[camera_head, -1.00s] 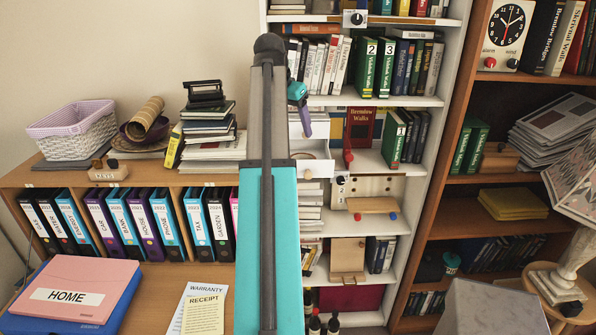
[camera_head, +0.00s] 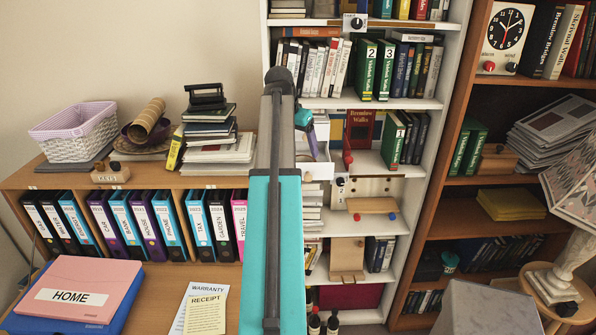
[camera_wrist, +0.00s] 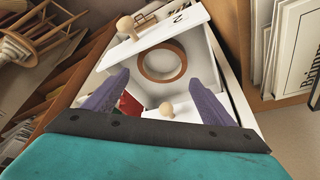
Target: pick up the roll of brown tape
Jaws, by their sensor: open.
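The roll of brown tape (camera_wrist: 143,66) is a brown ring lying in an open white drawer (camera_wrist: 205,62) in the wrist view. In the head view the drawer (camera_head: 318,171) sticks out of the white bookcase, and I cannot make out the tape there. My gripper (camera_wrist: 157,78) is open, its two purple fingers spread on either side of the drawer's near part. The tape shows beyond and between the fingertips. Nothing is held. In the head view my gripper (camera_head: 307,128) is partly hidden behind my arm, just above the drawer.
A wooden knob (camera_wrist: 126,25) is on the drawer's far panel, and another knob (camera_wrist: 166,110) shows between the fingers. Books (camera_wrist: 283,52) stand close on the right. In the head view, a book stack (camera_head: 217,150) and a row of binders (camera_head: 130,222) are on the left.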

